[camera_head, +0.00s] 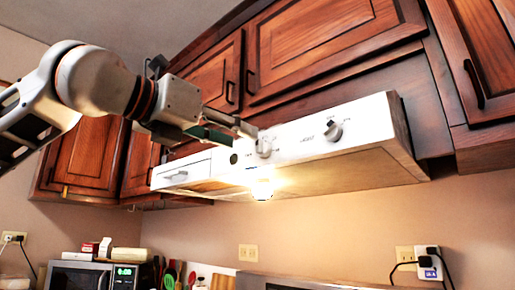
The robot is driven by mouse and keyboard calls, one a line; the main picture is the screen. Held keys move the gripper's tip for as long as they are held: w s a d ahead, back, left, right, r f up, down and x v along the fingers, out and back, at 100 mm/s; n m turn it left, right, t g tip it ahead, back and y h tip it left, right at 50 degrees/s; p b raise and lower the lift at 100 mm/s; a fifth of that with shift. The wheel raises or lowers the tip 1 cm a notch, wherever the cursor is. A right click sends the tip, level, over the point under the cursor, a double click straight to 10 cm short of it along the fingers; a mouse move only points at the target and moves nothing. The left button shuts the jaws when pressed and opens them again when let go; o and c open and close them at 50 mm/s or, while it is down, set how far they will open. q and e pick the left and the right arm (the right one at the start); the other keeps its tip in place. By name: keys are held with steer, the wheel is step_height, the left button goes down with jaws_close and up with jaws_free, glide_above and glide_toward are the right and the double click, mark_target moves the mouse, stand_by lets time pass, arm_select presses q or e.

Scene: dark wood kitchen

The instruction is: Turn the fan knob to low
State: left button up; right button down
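The white range hood (370,118) hangs under the dark wood cabinets. Its front has a left knob (264,147) and a right knob (334,131), each with small marks beside it that are too small to read surely. I cannot tell by label which one is the fan knob. My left gripper (246,130) reaches in from the left, with its fingertips just above and left of the left knob. They look close to it, but contact is not clear. The finger gap is hard to make out. My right gripper is out of view.
A lit lamp (262,188) glows under the hood. Cabinet doors (325,40) with dark handles are close above and behind my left arm. A microwave (95,275) stands below at the left. Wall outlets (249,253) are below the hood. Space in front of the right knob is free.

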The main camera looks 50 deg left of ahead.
mark_target(257, 144)
arm_select(q)
steer(key=w, duration=0.5)
steer(key=shift+w+a, duration=0.3)
steer(key=shift+w, duration=0.1)
steer(key=c, duration=1.1)
